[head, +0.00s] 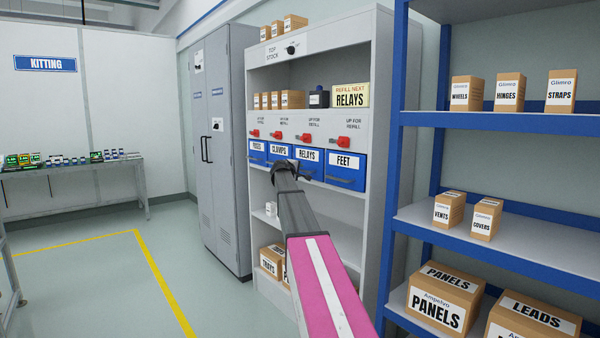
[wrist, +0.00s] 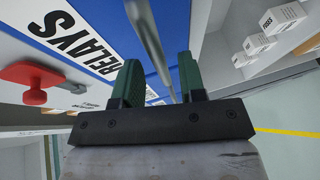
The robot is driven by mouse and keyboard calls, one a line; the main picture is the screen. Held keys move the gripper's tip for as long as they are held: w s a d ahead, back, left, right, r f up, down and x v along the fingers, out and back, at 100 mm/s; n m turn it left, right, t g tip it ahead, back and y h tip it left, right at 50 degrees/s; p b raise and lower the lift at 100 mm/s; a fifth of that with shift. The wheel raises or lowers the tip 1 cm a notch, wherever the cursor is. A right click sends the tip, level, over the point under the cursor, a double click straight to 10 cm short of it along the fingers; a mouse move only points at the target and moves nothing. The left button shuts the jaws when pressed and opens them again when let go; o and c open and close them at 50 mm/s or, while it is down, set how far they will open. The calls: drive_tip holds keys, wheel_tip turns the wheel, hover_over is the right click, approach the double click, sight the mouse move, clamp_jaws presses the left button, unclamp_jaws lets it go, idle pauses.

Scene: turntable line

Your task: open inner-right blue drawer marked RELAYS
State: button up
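The blue RELAYS drawer (head: 308,156) is third from the left in a row of blue drawers in the grey cabinet. Its front looks level with its neighbours. My gripper (head: 287,166) is in front of it, hiding its lower left part. In the wrist view the blue drawer front with its RELAYS label (wrist: 72,38) is close. My gripper (wrist: 160,82) has its green fingers apart, one on each side of the grey handle bar (wrist: 150,42). Gaps show between bar and fingers, so it is not clamped.
The CLAMPS drawer (head: 279,150) and FEET drawer (head: 345,162) flank it. A red lever (head: 304,138) sits above the RELAYS drawer and also shows in the wrist view (wrist: 35,92). A blue-framed shelf rack (head: 394,150) stands to the right. The floor at left is open.

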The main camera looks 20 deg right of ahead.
drive_tip(key=shift+x, duration=1.05)
clamp_jaws()
drive_tip(key=shift+s+a, duration=0.1)
drive_tip(key=s+a, duration=0.4)
drive_tip(key=a, duration=0.6)
drive_tip(key=s+a, duration=0.3)
drive_tip(key=a, duration=0.8)
drive_tip(key=shift+s+a, duration=0.25)
drive_tip(key=shift+s, duration=0.15)
unclamp_jaws()
